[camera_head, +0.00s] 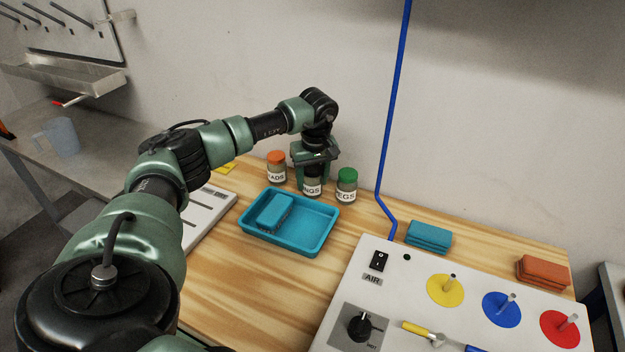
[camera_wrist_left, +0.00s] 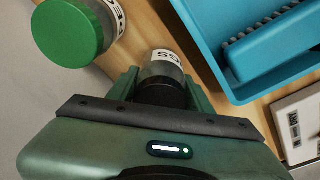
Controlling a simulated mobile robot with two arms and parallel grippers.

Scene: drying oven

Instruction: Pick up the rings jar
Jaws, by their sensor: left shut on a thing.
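My right gripper is not in view.
An orange-lidded jar (camera_head: 277,168) stands left of the rings jar and a green-lidded jar (camera_head: 346,186) close on its right. The blue tray (camera_head: 328,222) with a blue brush-like block is in front. A white control panel (camera_head: 400,292) fills the right front.

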